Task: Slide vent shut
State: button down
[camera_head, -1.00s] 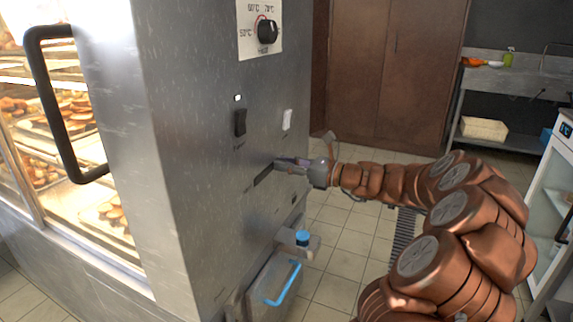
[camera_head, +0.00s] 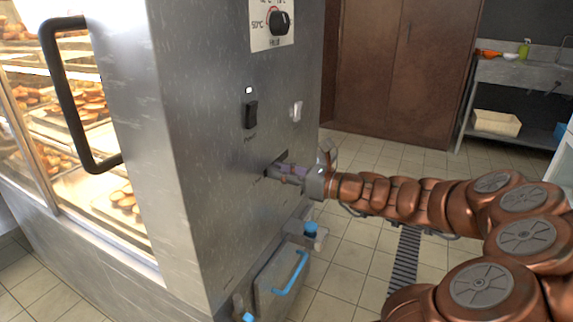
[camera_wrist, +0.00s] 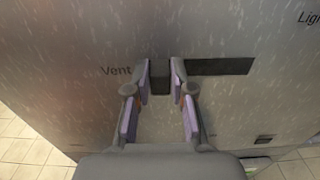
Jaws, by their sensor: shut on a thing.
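The vent slider's dark knob (camera_wrist: 159,80) stands out from the metal cabinet panel, beside the printed word "Vent". My gripper (camera_wrist: 160,92) has one finger on each side of the knob and is shut on it. The dark slot (camera_wrist: 222,66) is open to the right of the knob in the wrist view. In the head view my gripper (camera_head: 274,172) reaches the panel from the right. It covers the knob there, and a short dark piece of slot (camera_head: 281,156) shows above and beyond the fingers.
A black switch (camera_head: 250,114), a pale switch (camera_head: 296,111) and a temperature dial (camera_head: 279,22) sit above the slot. A drawer with a blue handle (camera_head: 290,274) and a blue-topped fitting (camera_head: 310,229) stick out below.

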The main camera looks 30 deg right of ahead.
jog(key=shift+s+a+f, duration=0.1)
jog(key=shift+a, duration=0.15)
jog(key=c, duration=1)
grip_release()
jog(key=shift+s, duration=0.1)
jog(key=v, duration=1.2)
